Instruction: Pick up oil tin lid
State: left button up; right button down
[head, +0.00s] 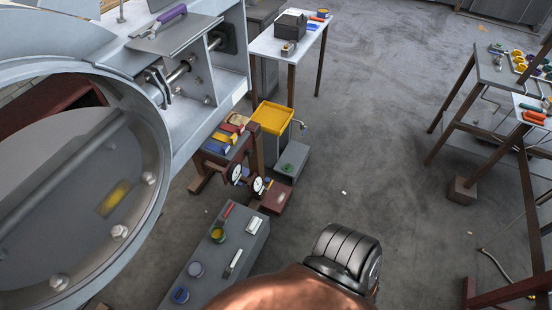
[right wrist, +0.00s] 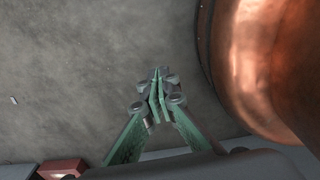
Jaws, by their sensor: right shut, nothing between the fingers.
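I cannot make out for certain which item is the oil tin lid. My right gripper (right wrist: 157,75) shows in the right wrist view. Its green fingers are together at the tips with nothing between them. Bare grey floor lies beyond the tips. My left gripper is not in view.
A large grey machine housing (head: 150,130) fills the left. A yellow tray (head: 272,117), white table (head: 290,43) and dial gauges (head: 236,174) stand beyond the bench. Workbenches stand at right. A reddish box (right wrist: 62,168) shows low in the wrist view.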

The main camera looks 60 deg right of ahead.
aim_at(288, 167)
jog(key=z, duration=2.05)
